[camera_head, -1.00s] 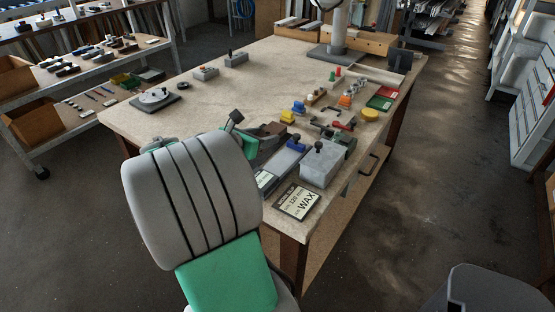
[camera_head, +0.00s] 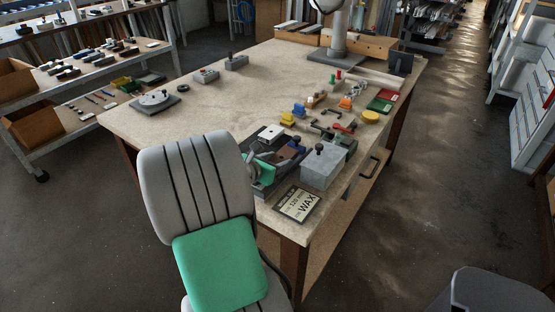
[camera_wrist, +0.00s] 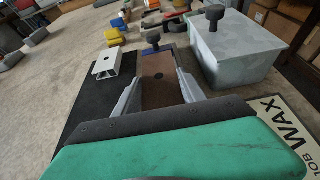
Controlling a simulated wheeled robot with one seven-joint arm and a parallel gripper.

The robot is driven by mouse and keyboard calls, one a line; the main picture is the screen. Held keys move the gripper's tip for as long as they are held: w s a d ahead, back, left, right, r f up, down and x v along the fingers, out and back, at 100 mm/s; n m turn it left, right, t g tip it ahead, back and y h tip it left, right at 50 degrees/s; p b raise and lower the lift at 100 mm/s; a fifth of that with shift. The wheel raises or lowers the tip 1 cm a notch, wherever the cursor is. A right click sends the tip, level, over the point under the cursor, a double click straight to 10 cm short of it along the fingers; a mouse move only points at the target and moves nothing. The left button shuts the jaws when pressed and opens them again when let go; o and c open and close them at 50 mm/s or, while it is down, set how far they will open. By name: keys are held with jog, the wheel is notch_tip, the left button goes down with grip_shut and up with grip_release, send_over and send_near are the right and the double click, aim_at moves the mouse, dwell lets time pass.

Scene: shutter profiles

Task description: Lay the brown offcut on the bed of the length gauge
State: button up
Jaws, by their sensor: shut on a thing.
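The brown offcut (camera_wrist: 156,94) is a flat brown strip with a dark hole, held between the two grey fingers of my gripper (camera_wrist: 157,84) in the wrist view. The strip points away from me, lined up with the length gauge (camera_wrist: 158,50), whose blue end with a black knob shows just beyond it. In the head view the gauge's blue part (camera_head: 297,144) is beside the grey block, and my gripper (camera_head: 276,163) is over the near end. The offcut covers most of the bed; I cannot tell whether it touches it.
A white channel piece (camera_wrist: 108,66) lies on a dark mat (camera_wrist: 88,98) left of the offcut. A grey block with a black knob (camera_wrist: 236,48) stands close on the right. A WAX card (camera_wrist: 292,122) lies at the near right. The left tabletop (camera_head: 215,105) is mostly clear.

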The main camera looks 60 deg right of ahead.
jog(key=shift+a+f, duration=0.1)
jog(key=shift+f, duration=0.1)
jog(key=shift+f, duration=0.1)
jog(key=o, duration=0.9)
jog(key=shift+f, duration=0.1)
jog(key=o, duration=0.5)
jog(key=shift+s+a+f, duration=0.1)
jog(key=shift+f, duration=0.2)
jog(key=shift+r, duration=0.25)
jog(key=v, duration=0.4)
jog(key=r+v, duration=0.1)
jog(key=v, duration=0.3)
jog(key=p+v, duration=0.1)
jog(key=v, duration=0.3)
jog(key=shift+r, duration=0.3)
